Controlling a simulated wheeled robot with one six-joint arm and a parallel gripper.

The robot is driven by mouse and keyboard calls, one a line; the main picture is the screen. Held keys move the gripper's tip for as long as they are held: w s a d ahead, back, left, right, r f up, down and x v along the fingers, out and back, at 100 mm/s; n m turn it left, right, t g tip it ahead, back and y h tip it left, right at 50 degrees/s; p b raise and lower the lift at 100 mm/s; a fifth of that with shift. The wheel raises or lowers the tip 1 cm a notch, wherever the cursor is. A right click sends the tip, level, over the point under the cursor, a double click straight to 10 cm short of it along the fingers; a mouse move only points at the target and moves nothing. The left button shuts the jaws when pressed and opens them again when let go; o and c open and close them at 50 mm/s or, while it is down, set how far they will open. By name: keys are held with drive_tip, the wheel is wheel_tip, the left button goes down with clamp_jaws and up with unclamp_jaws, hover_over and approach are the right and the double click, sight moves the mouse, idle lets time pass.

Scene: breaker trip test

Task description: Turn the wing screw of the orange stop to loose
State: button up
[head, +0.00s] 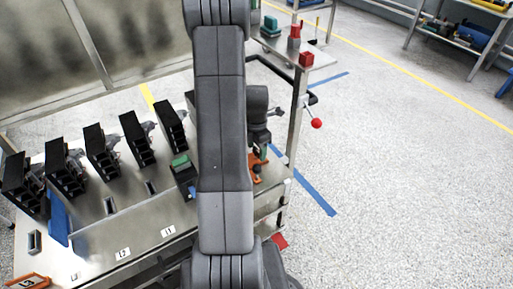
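An orange part (256,168), which looks like the orange stop, sits near the right end of the steel bench, just right of my arm. Only a piece of it shows; my arm covers its left side. Its wing screw cannot be made out. A dark grey end of my arm comes down right above the orange part, with a small green piece between them. My gripper's fingers cannot be made out there, nor whether they touch the stop or are open or shut.
The steel bench (140,222) carries several black breaker-like units (103,150) in a row. A green-topped dark block (182,170) stands left of my arm. A lever with a red knob (316,123) sticks out right of the bench. An orange-framed tray (28,282) lies lower left.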

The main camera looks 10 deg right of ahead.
sight(256, 149)
wheel_tip(256, 149, up, 14)
drive_tip(key=p, duration=0.2)
drive_tip(key=shift+f, duration=0.15)
idle(0.5)
wheel_tip(256, 149, down, 14)
drive_tip(key=shift+b, duration=1.05)
